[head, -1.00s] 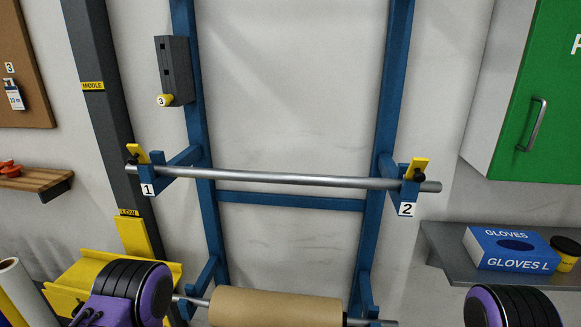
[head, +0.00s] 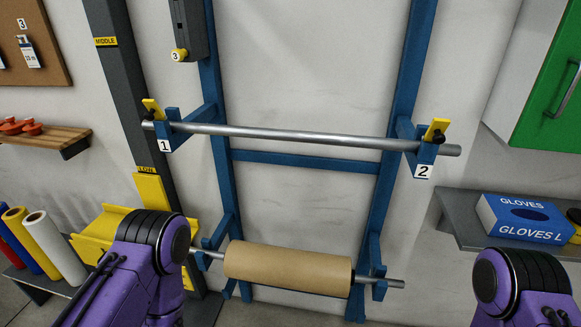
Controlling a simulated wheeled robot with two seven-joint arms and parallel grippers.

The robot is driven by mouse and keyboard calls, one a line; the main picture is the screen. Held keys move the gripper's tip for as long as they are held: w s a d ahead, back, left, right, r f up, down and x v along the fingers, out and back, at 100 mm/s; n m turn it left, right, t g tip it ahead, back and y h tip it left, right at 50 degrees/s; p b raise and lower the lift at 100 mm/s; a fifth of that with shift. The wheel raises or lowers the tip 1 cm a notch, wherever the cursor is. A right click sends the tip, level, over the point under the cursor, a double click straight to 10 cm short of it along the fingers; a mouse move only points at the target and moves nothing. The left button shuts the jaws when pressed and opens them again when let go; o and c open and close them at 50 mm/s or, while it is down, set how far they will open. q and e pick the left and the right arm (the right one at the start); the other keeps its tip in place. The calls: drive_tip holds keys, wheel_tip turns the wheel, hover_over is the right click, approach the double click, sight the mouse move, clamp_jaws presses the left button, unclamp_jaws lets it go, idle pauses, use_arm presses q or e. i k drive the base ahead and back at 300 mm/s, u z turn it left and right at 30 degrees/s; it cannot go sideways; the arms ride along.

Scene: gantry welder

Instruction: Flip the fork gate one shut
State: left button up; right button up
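Fork gate one (head: 153,109) is a small yellow flap at the top of the blue fork labelled 1 (head: 168,127), on the left side of the rack. It stands up at a tilt, leaning left, its lower end at a dark pivot. A bare steel bar (head: 300,135) lies across fork 1 and the fork labelled 2 (head: 424,154). A similar yellow gate (head: 437,129) stands tilted up on fork 2. Only purple and black links of my two arms show, low at left and right. Neither gripper is in view.
A brown paper roll (head: 288,268) on a bar sits on the lower forks. A dark post (head: 125,85) with a yellow carriage (head: 103,232) stands left. A grey shelf (head: 460,215) holds a blue glove box (head: 525,217) at right. Coloured rolls (head: 52,245) stand at lower left.

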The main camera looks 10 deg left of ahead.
sight(155, 113)
drive_tip(key=u, duration=0.55)
drive_tip(key=k, duration=1.25)
drive_tip(key=u, duration=0.95)
drive_tip(key=i, duration=1.5)
drive_tip(key=z, duration=0.95)
